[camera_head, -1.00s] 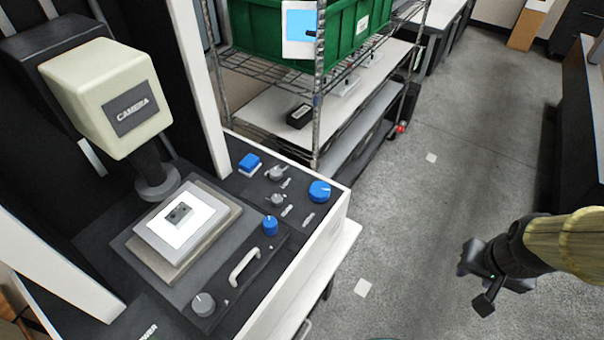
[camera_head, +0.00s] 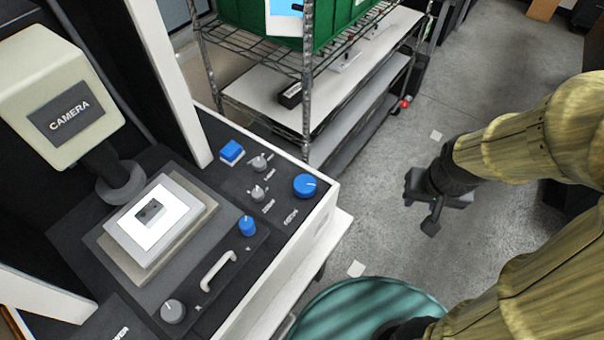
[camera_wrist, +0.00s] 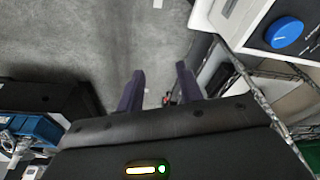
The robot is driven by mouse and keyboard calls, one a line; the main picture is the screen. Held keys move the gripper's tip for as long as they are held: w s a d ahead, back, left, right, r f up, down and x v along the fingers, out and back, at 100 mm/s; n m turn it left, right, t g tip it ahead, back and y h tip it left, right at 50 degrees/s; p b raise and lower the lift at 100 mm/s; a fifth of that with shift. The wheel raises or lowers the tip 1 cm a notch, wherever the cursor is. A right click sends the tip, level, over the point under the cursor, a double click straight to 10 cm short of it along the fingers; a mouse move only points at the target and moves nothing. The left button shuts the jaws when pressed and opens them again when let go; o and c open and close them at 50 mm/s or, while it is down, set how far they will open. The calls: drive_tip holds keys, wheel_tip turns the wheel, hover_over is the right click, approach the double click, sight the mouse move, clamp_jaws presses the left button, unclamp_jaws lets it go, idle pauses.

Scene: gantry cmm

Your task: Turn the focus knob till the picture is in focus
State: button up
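The machine's dark control panel (camera_head: 205,245) carries a large blue knob (camera_head: 305,185) near its right corner. A smaller blue knob (camera_head: 248,226) stands nearer the handle. Small grey knobs (camera_head: 258,194) sit between them and the blue button. The labels are too small to read, so I cannot tell which knob is marked focus. A blue knob also shows at the upper right of the wrist view (camera_wrist: 285,33). My gripper (camera_head: 422,208) is right of the panel, over the floor, apart from every knob. In the wrist view its fingers (camera_wrist: 160,82) are spread and empty.
A camera head (camera_head: 60,95) overhangs a stage plate (camera_head: 125,225) with a small grey part. A wire rack (camera_head: 308,80) with a green crate (camera_head: 238,12) stands behind the panel. A grey handle (camera_head: 217,270) rises from the panel.

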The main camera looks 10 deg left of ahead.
drive_tip(key=shift+o, duration=0.6)
drive_tip(key=shift+s, duration=0.2)
drive_tip(key=o, duration=0.4)
drive_tip(key=shift+r, duration=0.15)
drive_tip(key=o, duration=0.3)
drive_tip(key=shift+n+g+y, duration=0.3)
drive_tip(key=shift+n+g, duration=0.3)
drive_tip(key=shift+n, duration=0.1)
drive_tip(key=w+a+r+p, duration=0.1)
drive_tip(key=w+a, duration=0.1)
drive_tip(key=a, duration=0.1)
drive_tip(key=w+a+r+p, duration=0.1)
drive_tip(key=w+a+p, duration=0.1)
drive_tip(key=a, duration=0.2)
drive_tip(key=w+a+r+p, duration=0.2)
drive_tip(key=a, duration=0.2)
drive_tip(key=shift+a+r, duration=0.1)
drive_tip(key=shift+a, duration=0.1)
drive_tip(key=r+n+g+p, duration=0.1)
drive_tip(key=p, duration=0.3)
hover_over(305, 183)
drive_tip(key=shift+r, duration=0.2)
drive_tip(key=shift+f, duration=0.1)
wheel_tip(305, 183, down, 17)
drive_tip(key=p, duration=0.4)
drive_tip(key=shift+f, duration=0.1)
